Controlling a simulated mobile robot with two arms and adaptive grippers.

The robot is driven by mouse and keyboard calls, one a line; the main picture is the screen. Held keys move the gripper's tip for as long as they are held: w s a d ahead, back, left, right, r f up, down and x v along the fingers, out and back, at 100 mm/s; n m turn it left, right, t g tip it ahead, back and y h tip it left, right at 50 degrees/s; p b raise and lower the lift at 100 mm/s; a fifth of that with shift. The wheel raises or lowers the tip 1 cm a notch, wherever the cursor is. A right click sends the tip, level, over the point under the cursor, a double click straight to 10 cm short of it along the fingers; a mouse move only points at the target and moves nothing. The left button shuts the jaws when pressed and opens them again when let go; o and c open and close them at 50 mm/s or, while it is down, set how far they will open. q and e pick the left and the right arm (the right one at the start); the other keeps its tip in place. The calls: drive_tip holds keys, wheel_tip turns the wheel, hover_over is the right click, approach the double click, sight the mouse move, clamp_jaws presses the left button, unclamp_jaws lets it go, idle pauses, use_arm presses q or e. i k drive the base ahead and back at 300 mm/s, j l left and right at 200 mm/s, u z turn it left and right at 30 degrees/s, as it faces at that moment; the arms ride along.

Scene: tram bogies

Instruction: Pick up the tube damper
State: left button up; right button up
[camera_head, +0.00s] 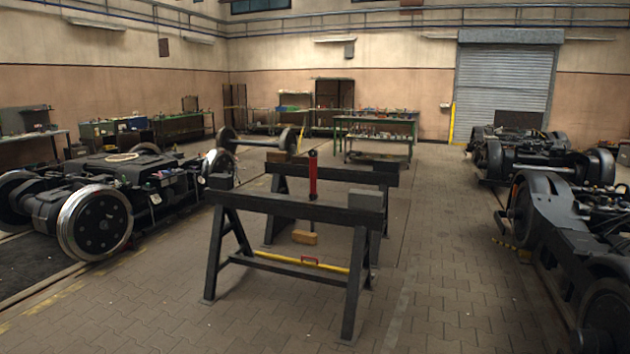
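The tube damper (313,182), a slim red tube with a black upper end, shows in the head view near the middle. It extends from the beam of the near black trestle (285,206) up past the beam of the far trestle (345,176). I cannot tell for sure whether it lies across both beams or stands upright. Nothing is holding it. Neither of my grippers is in view.
A grey block (366,199) sits on the near trestle's right end. Bogies stand left (95,200) and right (540,160). The paved floor (440,270) right of the trestles is clear.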

sight(313, 159)
drive_tip(key=i, duration=3.1)
drive_tip(key=j+u, duration=0.05)
drive_tip(key=j, duration=0.05)
